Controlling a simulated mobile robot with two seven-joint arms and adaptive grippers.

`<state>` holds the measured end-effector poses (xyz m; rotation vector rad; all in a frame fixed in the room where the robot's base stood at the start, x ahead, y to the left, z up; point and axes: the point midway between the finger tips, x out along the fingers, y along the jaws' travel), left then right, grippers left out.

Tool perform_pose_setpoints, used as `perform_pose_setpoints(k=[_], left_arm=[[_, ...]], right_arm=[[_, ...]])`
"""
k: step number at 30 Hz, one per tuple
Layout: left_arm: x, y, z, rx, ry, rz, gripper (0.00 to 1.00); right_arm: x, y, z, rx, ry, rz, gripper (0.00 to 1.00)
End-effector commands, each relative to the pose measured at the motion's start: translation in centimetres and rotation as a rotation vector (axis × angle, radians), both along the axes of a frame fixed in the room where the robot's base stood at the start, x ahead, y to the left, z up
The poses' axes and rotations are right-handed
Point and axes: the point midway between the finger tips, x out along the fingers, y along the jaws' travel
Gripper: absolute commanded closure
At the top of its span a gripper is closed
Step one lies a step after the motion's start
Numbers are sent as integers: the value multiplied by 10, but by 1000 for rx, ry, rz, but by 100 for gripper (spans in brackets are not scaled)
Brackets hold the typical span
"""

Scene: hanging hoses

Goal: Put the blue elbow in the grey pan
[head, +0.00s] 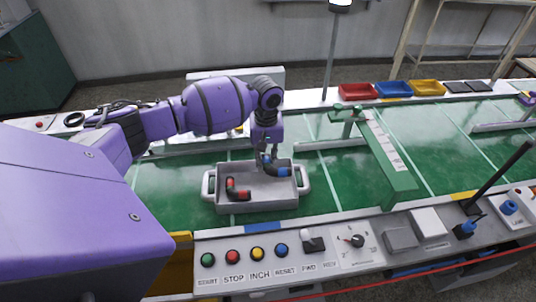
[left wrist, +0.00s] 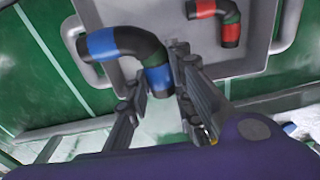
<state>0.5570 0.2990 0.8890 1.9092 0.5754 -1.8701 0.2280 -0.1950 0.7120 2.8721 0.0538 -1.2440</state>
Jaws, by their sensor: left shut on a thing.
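The blue elbow, a dark curved pipe with blue bands (head: 275,169), is over the right part of the grey pan (head: 256,207) in the head view. It also shows in the left wrist view (left wrist: 104,42). My left gripper (head: 266,153) points down at the pan, its fingers closed around one blue-banded end of the elbow (left wrist: 159,78). The elbow appears within the pan's outline; whether it touches the floor of the pan I cannot tell. My right gripper is not in view.
A red-banded elbow (head: 237,190) lies in the left part of the pan. A green raised bar (head: 385,155) stands to the right. Red (head: 357,91), blue (head: 394,89) and yellow (head: 428,88) bins line the back. A button panel (head: 283,262) runs along the front.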

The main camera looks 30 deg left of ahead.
Motion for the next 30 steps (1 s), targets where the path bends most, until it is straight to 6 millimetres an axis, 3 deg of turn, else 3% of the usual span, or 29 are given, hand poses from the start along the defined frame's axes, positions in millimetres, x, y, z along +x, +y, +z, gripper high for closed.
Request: perform_pose_setpoints(k=[1,7,16,30], left_arm=[[-2,0,-13,1,10,-1,100],[-3,0,-34,1,10,-2,100],[-1,-1,-58,-1,3,-1,100],[-1,-1,-88,-2,3,-2,100]], right_arm=[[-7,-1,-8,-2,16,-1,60],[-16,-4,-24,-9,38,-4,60],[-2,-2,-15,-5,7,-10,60],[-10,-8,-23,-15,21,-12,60]])
